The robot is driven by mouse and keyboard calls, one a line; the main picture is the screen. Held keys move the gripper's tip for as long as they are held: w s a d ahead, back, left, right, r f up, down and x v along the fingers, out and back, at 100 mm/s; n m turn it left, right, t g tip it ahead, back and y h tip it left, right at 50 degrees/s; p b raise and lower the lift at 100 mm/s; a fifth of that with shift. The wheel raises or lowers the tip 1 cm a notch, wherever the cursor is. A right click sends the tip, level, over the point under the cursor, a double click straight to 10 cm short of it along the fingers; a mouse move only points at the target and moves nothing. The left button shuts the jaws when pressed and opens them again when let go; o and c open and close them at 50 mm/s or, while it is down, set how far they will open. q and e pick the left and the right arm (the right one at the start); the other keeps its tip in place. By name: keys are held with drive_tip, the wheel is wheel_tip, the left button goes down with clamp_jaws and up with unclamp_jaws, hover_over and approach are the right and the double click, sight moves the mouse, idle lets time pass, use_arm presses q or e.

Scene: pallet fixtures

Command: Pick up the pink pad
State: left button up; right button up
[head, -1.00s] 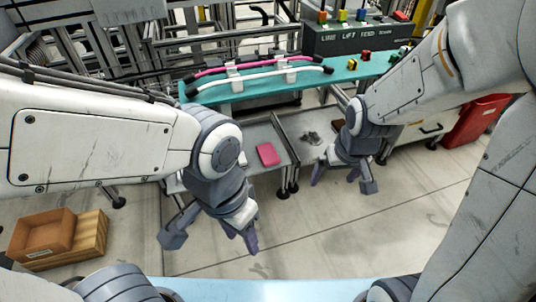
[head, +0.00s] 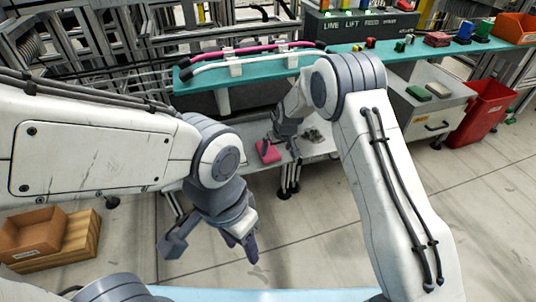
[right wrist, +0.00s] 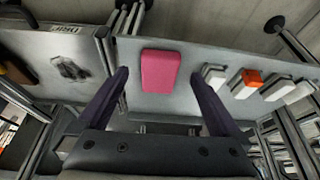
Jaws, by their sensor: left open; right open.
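The pink pad (head: 268,151) lies flat on a grey tray shelf below the teal bench in the head view. It also shows whole in the right wrist view (right wrist: 160,70). My right gripper (head: 281,149) is open and over the shelf by the pad, partly covering it in the head view. In the right wrist view its two fingers (right wrist: 159,74) stand apart on either side of the pad, with no visible contact. My left gripper (head: 212,246) is open and empty over the floor at the left.
White blocks (right wrist: 279,90) and an orange-topped one sit right of the pad in the right wrist view. A second tray (right wrist: 35,50) holds dark scraps. Pink and white tubes sit on the teal bench (head: 215,92). A red bin (head: 482,112) stands right; wooden boxes (head: 45,235) lie left.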

sight(272, 157)
drive_tip(key=b+x, duration=0.4)
drive_tip(key=x, duration=0.2)
drive_tip(key=shift+a+f+b, duration=0.15)
drive_tip(key=shift+f+b, duration=0.15)
drive_tip(key=shift+f, duration=0.1)
drive_tip(key=shift+w+f, duration=0.2)
drive_tip(key=c, duration=1.1)
drive_tip(key=shift+o, duration=0.2)
drive_tip(key=shift+r, duration=0.1)
drive_tip(key=shift+r, duration=0.1)
